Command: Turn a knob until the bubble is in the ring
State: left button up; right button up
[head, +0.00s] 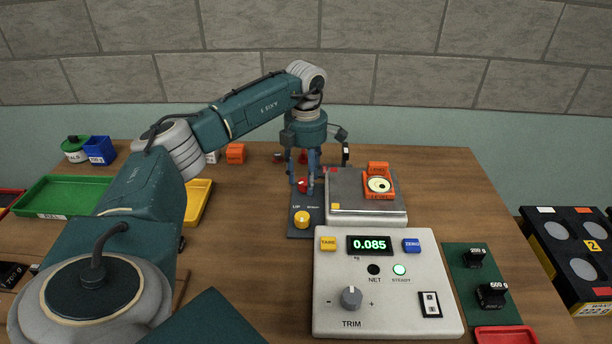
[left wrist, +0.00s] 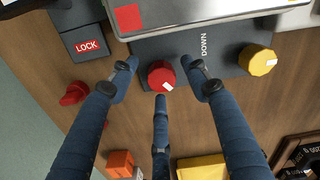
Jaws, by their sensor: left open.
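The red knob (head: 302,186) sits on a dark plate left of the grey scale (head: 365,213). My left gripper (head: 304,182) points down over it. In the left wrist view the open fingers (left wrist: 163,80) stand around the red knob (left wrist: 161,76), which has a white mark; contact cannot be told. The yellow knob (head: 302,219) is on the same plate, nearer the front, and also shows in the left wrist view (left wrist: 257,60). The orange level (head: 378,168) with a round pale vial (head: 379,185) rests on the scale; the bubble's place against the ring is too small to tell.
The control box (head: 388,288) in front shows 0.085, with a lit green STEADY lamp. A LOCK label (left wrist: 88,46) and another red part (left wrist: 74,93) lie beyond the plate. Black weights (head: 492,295) stand at right, a green tray (head: 62,196) at left.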

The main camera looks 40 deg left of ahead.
pick_arm(q)
jog(key=c, duration=1.1)
jog(key=shift+r+n+p, duration=0.15)
jog(key=shift+n+p, duration=0.15)
jog(key=shift+p, duration=0.05)
jog(key=shift+c, duration=0.2)
jog(key=o, duration=1.1)
jog(key=shift+w+d, duration=0.1)
jog(key=shift+o, duration=0.2)
notch_tip(320, 180, up, 12)
